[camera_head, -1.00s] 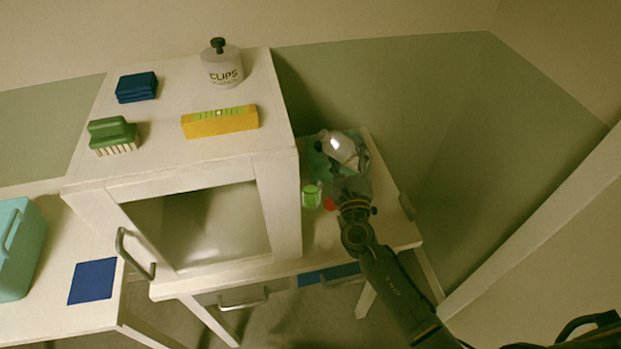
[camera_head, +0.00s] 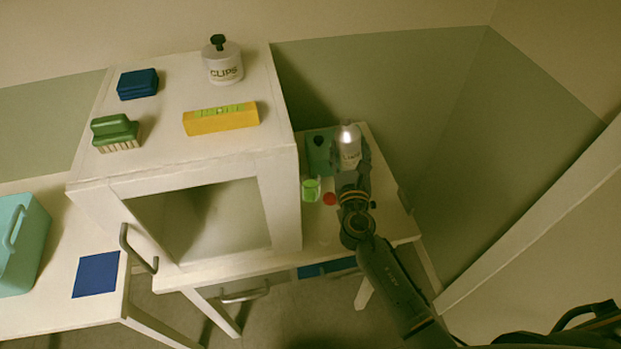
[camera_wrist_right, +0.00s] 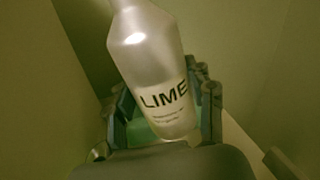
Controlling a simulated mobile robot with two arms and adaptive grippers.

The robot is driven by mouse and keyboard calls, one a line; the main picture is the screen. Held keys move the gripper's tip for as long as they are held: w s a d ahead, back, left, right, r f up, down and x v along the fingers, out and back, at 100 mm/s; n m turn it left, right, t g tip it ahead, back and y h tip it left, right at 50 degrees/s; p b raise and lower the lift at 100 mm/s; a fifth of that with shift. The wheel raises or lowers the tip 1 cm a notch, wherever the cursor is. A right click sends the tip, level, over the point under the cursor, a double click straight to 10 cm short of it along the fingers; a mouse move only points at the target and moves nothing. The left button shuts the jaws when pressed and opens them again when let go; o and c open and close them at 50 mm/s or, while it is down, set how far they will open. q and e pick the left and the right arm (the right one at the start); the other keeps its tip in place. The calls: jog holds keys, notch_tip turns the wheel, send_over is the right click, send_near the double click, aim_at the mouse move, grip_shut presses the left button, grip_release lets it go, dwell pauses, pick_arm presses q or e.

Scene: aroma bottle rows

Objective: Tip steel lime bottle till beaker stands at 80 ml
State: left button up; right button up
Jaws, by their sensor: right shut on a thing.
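The steel lime bottle (camera_head: 349,148), marked LIME, is held in my right gripper (camera_head: 351,165). In the right wrist view the bottle (camera_wrist_right: 152,75) leans slightly, with its neck cut off by the top edge, and the fingers of the gripper (camera_wrist_right: 165,115) are shut around its lower part. In the head view the bottle looks near upright. The beaker (camera_head: 311,189) holds green liquid and stands on the table left of the gripper. Its markings are too small to read. My left gripper is not in view.
A green mat or tray (camera_head: 318,150) lies behind the beaker, with a dark object on it. A red round thing (camera_head: 329,199) sits beside the beaker. The white cabinet (camera_head: 285,165) rises close on the left, bearing a CLIPS jar (camera_head: 223,66), level (camera_head: 221,118) and brush (camera_head: 115,132).

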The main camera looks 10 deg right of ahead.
jog(key=shift+m+p, duration=0.3)
jog(key=shift+m, duration=0.6)
jog(key=shift+f, duration=0.15)
jog(key=d+r+p, duration=0.5)
jog(key=shift+w+d, duration=0.1)
